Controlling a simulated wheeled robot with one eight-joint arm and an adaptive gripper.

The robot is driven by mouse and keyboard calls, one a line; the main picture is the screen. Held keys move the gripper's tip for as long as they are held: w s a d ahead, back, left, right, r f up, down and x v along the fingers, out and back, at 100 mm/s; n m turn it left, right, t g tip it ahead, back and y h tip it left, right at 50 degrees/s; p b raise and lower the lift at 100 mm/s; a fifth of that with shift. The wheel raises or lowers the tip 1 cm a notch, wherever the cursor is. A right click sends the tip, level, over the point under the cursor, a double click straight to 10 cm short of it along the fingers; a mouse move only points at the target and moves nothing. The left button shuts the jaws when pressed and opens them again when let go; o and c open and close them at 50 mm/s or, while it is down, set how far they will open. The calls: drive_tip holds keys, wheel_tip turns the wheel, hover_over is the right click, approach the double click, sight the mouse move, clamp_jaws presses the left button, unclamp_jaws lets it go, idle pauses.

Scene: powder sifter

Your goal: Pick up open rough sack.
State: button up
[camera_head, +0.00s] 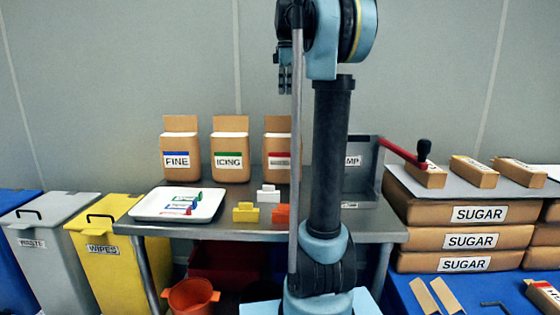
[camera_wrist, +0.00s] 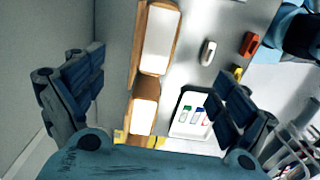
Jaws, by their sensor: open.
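Three open brown sacks with white tops stand in a row at the back of the metal table. The left sack (camera_head: 176,160) reads FINE and the middle sack (camera_head: 231,158) reads ICING. The right sack (camera_head: 277,153) has a red-banded label, partly hidden by my arm, so its word is not readable. My gripper (camera_head: 285,80) is open and empty, high above the right sack in the head view. The wrist view shows my spread fingers (camera_wrist: 155,95), with two open sacks (camera_wrist: 160,40) (camera_wrist: 143,115) below; their labels are out of sight.
A white tray (camera_head: 150,207) with small coloured items lies at the table's left. White (camera_head: 268,194), yellow (camera_head: 246,213) and orange (camera_head: 281,213) pieces lie before the sacks. A grey box with a red crank (camera_head: 400,153) stands right of my arm. Stacked SUGAR sacks (camera_head: 470,241) are further right.

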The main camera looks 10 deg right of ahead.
hover_over(283, 135)
drive_tip(key=f, duration=1.1)
drive_tip(key=shift+d+f, duration=0.25)
drive_tip(key=shift+f, duration=0.15)
drive_tip(key=shift+a+f, duration=0.15)
drive_tip(key=shift+f, duration=1.2)
drive_tip(key=shift+a+f, duration=0.15)
drive_tip(key=shift+f, duration=1.2)
drive_tip(key=c, duration=2)
drive_tip(key=shift+r, duration=0.1)
drive_tip(key=shift+c, duration=0.8)
